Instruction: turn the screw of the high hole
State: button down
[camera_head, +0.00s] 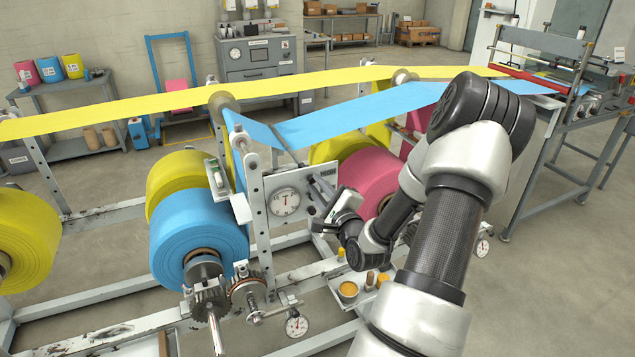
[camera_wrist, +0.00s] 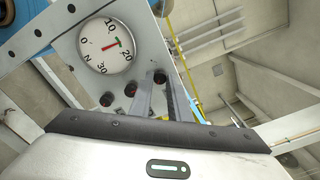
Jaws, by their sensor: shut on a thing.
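My gripper (camera_head: 318,207) is at the front of the upright plate (camera_head: 267,237), beside the HIGH label (camera_head: 325,174). In the wrist view its two fingers (camera_wrist: 161,88) are shut on the dark round screw end (camera_wrist: 159,76), the one nearest the plate's right edge. The fingers partly hide that screw and its hole. Two more dark round ends, (camera_wrist: 130,89) and (camera_wrist: 105,99), sit in a row to its left. The dial (camera_wrist: 107,46) on the plate has a red needle and a green mark between 10 and 20; it also shows in the head view (camera_head: 285,203).
Yellow web (camera_head: 300,80) and blue web (camera_head: 360,104) run above the plate. A blue roll (camera_head: 195,235) is left and a pink roll (camera_head: 368,178) behind my gripper. A small tray with orange cups (camera_head: 348,289) is below. Open floor lies right.

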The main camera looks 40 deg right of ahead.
jog(key=shift+r+m, duration=0.1)
jog(key=shift+m, duration=0.3)
jog(key=c, duration=1.7)
grip_release()
jog(key=shift+o, duration=0.2)
jog(key=p+v, duration=0.4)
jog(key=v, duration=1.3)
jog(key=shift+a, duration=0.15)
